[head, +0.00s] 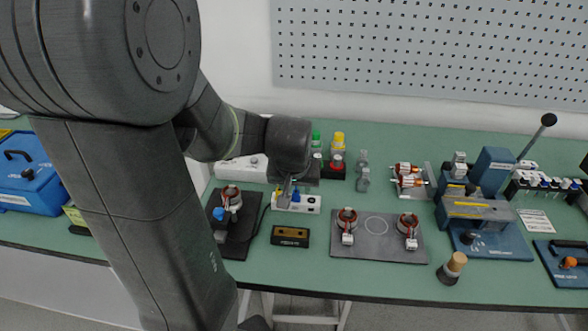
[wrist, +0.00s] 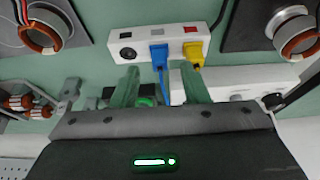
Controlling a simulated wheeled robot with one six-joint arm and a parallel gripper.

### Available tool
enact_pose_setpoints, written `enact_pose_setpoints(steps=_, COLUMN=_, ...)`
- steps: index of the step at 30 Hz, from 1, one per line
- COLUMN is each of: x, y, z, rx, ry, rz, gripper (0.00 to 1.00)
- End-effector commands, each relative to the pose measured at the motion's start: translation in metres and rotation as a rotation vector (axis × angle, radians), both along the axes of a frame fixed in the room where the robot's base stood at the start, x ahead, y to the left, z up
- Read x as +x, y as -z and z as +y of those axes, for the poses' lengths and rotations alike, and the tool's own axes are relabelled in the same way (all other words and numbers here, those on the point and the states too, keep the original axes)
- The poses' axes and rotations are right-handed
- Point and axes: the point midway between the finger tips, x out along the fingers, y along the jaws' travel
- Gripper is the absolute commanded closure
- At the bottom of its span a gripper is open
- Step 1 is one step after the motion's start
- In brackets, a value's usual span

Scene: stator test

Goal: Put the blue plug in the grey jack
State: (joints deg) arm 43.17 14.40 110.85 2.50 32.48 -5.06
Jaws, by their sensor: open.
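The blue plug (wrist: 158,53) stands at the middle position of a white socket strip (wrist: 225,33), in line with a grey square mark (wrist: 157,32). I take this position as the grey jack; its opening is hidden by the plug. How deep the plug sits cannot be told. Its blue cord trails toward my gripper. My gripper (wrist: 160,90) is open, its fingers apart from the plug with the cord between them. In the head view, the blue plug (head: 296,195) shows on the strip, with my gripper (head: 285,193) just beside it.
A yellow plug (wrist: 193,54) stands next to the blue one, by a red mark; a black round jack (wrist: 128,54) is at the other end. A black and gold box (head: 290,236) and a grey plate (head: 377,250) with two stators lie nearby.

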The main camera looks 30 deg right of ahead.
Motion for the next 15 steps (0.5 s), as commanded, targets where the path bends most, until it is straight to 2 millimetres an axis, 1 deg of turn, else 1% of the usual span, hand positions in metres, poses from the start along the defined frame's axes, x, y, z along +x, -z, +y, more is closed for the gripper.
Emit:
enact_pose_setpoints(steps=1, x=-0.003, y=-0.011, z=0.002, rx=-0.004, ry=0.0, rz=-0.003, gripper=0.59)
enact_pose_setpoints(steps=6, x=-0.012, y=-0.042, z=0.01, rx=-0.005, ry=0.0, rz=-0.004, gripper=0.59)
enact_pose_setpoints(steps=12, x=-0.023, y=-0.077, z=0.019, rx=-0.004, ry=0.0, rz=-0.003, gripper=0.59)
enact_pose_setpoints(steps=15, x=-0.028, y=-0.09, z=0.023, rx=-0.004, ry=0.0, rz=-0.003, gripper=0.59)
